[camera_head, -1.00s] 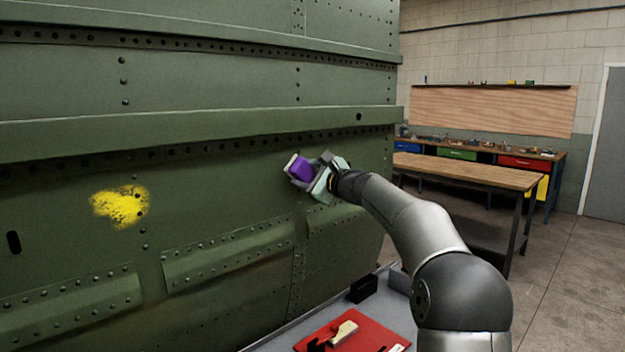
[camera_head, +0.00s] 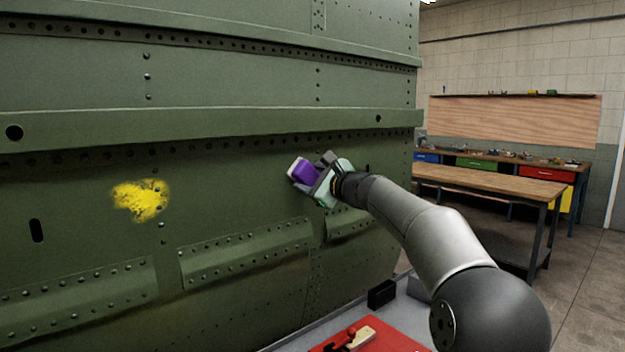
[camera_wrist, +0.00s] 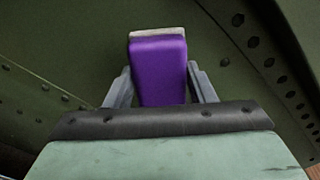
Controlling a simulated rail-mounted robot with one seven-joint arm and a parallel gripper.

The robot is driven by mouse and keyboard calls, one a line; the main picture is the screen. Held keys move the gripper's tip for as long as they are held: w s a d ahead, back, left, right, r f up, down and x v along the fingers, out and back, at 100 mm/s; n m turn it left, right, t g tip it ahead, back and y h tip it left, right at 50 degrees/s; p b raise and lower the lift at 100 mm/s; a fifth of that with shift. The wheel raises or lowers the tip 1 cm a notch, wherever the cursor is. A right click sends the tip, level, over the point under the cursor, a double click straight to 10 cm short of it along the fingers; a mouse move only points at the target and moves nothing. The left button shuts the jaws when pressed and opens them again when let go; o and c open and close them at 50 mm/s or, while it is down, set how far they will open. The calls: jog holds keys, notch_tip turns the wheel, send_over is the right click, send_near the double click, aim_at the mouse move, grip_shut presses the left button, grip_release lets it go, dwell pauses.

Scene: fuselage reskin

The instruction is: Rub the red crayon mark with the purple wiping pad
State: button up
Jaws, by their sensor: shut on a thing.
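My gripper (camera_head: 318,178) is shut on the purple wiping pad (camera_head: 304,172) and holds it in front of the green fuselage skin. In the wrist view the purple pad (camera_wrist: 160,70) sits between the two grey fingers, with a pale strip along its far end. The pad is close to the skin; I cannot tell whether it touches. No red crayon mark shows in any view. A yellow mark (camera_head: 141,200) is on the skin at the left, well away from the pad.
The fuselage (camera_head: 230,160) has raised ribs, rivet rows and holes. Below it is a grey surface with a red mat (camera_head: 385,340), a cream-handled tool (camera_head: 360,338) and a black block (camera_head: 381,293). A wooden workbench (camera_head: 490,183) stands at the right, with open floor beside it.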

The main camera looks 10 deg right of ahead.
jog(key=shift+b+v, duration=1.5)
jog(key=shift+v, duration=1.55)
jog(key=shift+b, duration=0.35)
jog(key=shift+b+v, duration=0.75)
jog(key=shift+v, duration=0.7)
